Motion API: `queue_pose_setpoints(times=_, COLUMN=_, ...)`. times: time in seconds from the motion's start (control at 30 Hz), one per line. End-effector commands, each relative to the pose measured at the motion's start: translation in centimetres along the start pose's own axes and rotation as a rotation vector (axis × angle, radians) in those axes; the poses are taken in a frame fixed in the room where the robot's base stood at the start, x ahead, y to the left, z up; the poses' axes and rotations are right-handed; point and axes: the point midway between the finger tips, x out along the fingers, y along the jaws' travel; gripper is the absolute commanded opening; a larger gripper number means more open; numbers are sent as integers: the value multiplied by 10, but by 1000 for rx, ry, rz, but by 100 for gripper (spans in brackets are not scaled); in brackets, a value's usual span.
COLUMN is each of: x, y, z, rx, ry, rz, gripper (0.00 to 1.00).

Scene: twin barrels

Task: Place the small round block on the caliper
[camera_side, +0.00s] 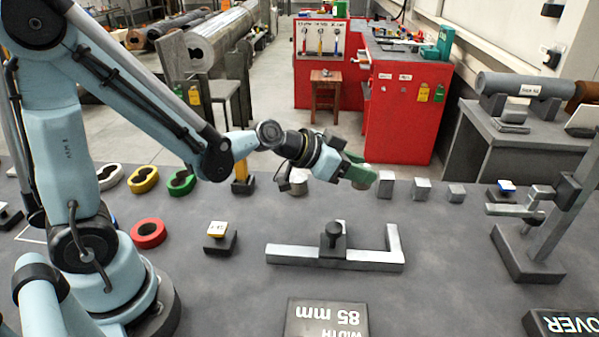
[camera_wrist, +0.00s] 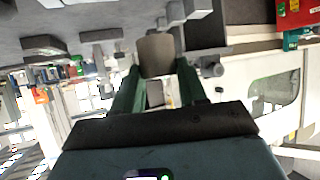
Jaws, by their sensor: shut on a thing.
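The caliper (camera_side: 290,255) lies flat on the dark bench, a long grey metal bar with an upright jaw at its right end and a dark knob on its slider. My gripper (camera_side: 358,174) is above the bench, behind the caliper and apart from it. In the wrist view its two green fingers (camera_wrist: 157,68) are shut on a small round block (camera_wrist: 156,52), grey-brown and held at the fingertips. In the side view the fingers largely hide the held block.
Several grey blocks (camera_side: 421,189) stand in a row to the right. A metal stand (camera_side: 528,250) rises at the right. A dark "85 mm" plate (camera_side: 327,320) lies in front. The bench between caliper and plate is clear.

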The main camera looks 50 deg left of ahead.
Motion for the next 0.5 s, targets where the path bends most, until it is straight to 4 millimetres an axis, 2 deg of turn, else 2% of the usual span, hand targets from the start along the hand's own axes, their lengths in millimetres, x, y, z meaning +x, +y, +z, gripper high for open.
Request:
queue_pose_setpoints(times=0.17, x=5, y=19, z=5, rx=49, ry=0, rz=95, gripper=0)
queue_pose_setpoints(times=0.33, x=8, y=60, z=15, rx=180, ry=2, rz=339, gripper=0)
queue_pose_setpoints(times=0.5, x=-3, y=104, z=18, rx=336, ry=5, rz=624, gripper=0)
